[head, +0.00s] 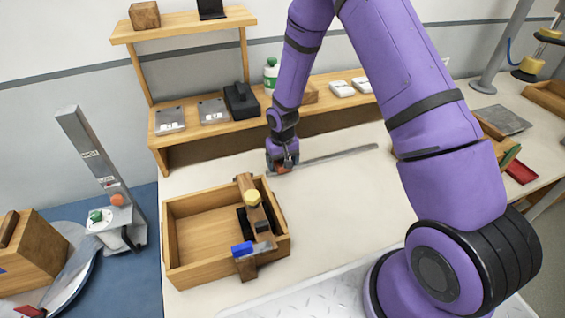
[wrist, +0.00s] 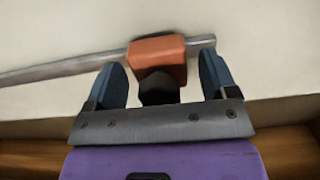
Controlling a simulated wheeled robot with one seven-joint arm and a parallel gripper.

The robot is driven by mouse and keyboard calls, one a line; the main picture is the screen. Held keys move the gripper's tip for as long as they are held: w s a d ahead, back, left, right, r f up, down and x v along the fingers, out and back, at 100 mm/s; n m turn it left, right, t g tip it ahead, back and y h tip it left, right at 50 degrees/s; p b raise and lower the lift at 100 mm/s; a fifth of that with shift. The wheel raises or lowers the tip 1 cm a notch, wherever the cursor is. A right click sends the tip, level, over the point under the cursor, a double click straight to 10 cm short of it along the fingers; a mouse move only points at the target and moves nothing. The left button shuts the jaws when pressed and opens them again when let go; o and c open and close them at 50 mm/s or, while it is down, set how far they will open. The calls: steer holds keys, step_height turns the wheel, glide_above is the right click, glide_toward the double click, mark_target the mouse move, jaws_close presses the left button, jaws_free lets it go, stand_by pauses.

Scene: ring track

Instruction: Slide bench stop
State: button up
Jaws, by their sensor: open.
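The bench stop is an orange block (wrist: 158,56) on a thin grey rail (wrist: 60,70) in the wrist view. A dark rounded part sits below the block in that view. My gripper (wrist: 165,75) is open, with one blue finger on each side of the block and a visible gap on both sides. In the head view the rail (head: 335,156) lies across the pale bench top, and my gripper (head: 281,167) is over its left end. Only a little orange (head: 282,170) shows there; the rest of the stop is hidden by the gripper.
A wooden box (head: 200,230) with a yellow-knobbed tool across its right side stands front left of the gripper. A wooden shelf (head: 165,140) with grey plates and a black case runs behind. Bench top right of the gripper, below the rail, is clear.

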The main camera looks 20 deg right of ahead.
mark_target(369, 146)
steer(key=shift+f, duration=0.2)
steer(key=c, duration=1.3)
steer(key=d, duration=3.4)
steer(key=shift+d, duration=0.1)
steer(key=o, duration=1.3)
steer(key=shift+r, duration=0.1)
step_height(369, 146, up, 11)
